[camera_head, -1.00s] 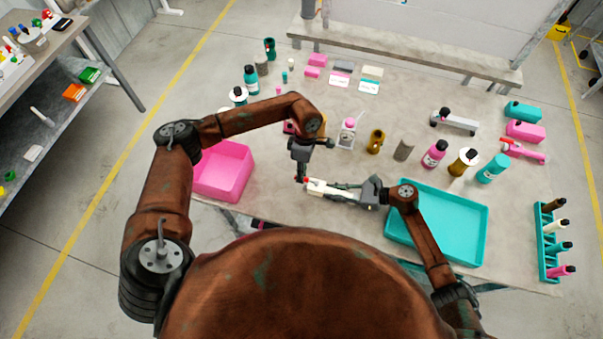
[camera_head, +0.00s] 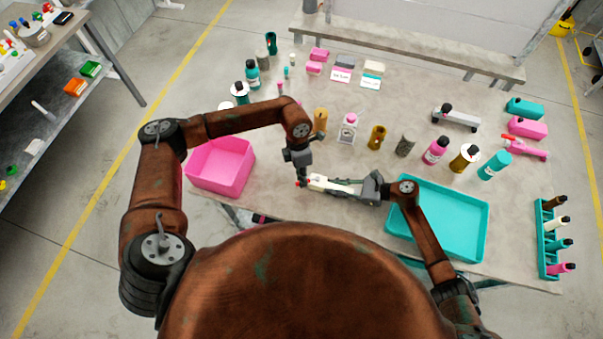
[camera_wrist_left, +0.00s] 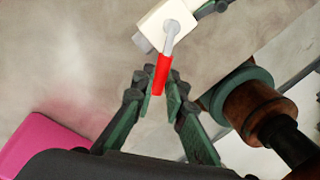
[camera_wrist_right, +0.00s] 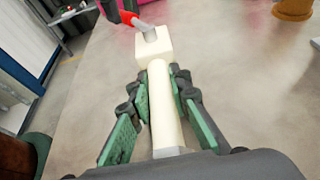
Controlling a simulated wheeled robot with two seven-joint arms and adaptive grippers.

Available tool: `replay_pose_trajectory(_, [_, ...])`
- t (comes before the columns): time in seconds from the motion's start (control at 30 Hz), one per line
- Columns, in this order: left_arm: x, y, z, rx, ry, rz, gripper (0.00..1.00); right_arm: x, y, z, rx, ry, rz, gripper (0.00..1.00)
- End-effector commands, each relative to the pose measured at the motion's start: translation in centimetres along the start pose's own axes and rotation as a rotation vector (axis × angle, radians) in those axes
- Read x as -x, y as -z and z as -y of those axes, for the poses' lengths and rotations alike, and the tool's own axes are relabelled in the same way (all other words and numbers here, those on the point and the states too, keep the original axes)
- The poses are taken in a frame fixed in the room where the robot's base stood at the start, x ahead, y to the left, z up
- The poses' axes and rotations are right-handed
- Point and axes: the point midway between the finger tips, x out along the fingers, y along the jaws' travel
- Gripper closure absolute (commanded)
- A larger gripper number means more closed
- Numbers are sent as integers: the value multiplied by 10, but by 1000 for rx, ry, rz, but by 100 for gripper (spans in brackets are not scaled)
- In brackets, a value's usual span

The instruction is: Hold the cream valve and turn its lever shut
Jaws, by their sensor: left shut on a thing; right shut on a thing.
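The cream valve (camera_head: 321,184) is held over the near part of the table, with its square body to the left. My right gripper (camera_head: 352,188) is shut on its pipe, which runs between the green-padded fingers (camera_wrist_right: 163,110) in the right wrist view. The lever has a grey arm and a red grip (camera_wrist_left: 162,74). In the left wrist view it slants across the pipe's line. My left gripper (camera_head: 302,179) comes down from above, its fingertips (camera_wrist_left: 164,100) shut around the end of the red grip. The red grip (camera_wrist_right: 128,18) also shows in the right wrist view.
A pink bin (camera_head: 218,166) stands left of my left gripper. A teal tray (camera_head: 462,222) lies right, under my right forearm. A teal rack (camera_head: 545,245) of bottles is at the right edge.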

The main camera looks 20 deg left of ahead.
Motion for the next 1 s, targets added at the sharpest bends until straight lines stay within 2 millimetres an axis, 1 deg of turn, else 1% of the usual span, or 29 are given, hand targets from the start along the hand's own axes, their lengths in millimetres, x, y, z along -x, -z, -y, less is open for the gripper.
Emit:
replay_pose_trajectory(0.33, [-3, -2, 18, 320, -1, 67, 100, 0, 0, -1, 0, -2, 1, 100])
replay_pose_trajectory(0.6, [-6, -8, 32, 568, 0, 116, 100, 0, 0, -1, 0, -3, 1, 100])
replay_pose_trajectory(0.8, [-7, -13, 40, 729, 1, 149, 100, 0, 0, -1, 1, -3, 1, 100])
replay_pose_trajectory(1.0, [-8, -18, 44, 852, 0, 173, 100, -1, 0, -1, 1, -3, 1, 100])
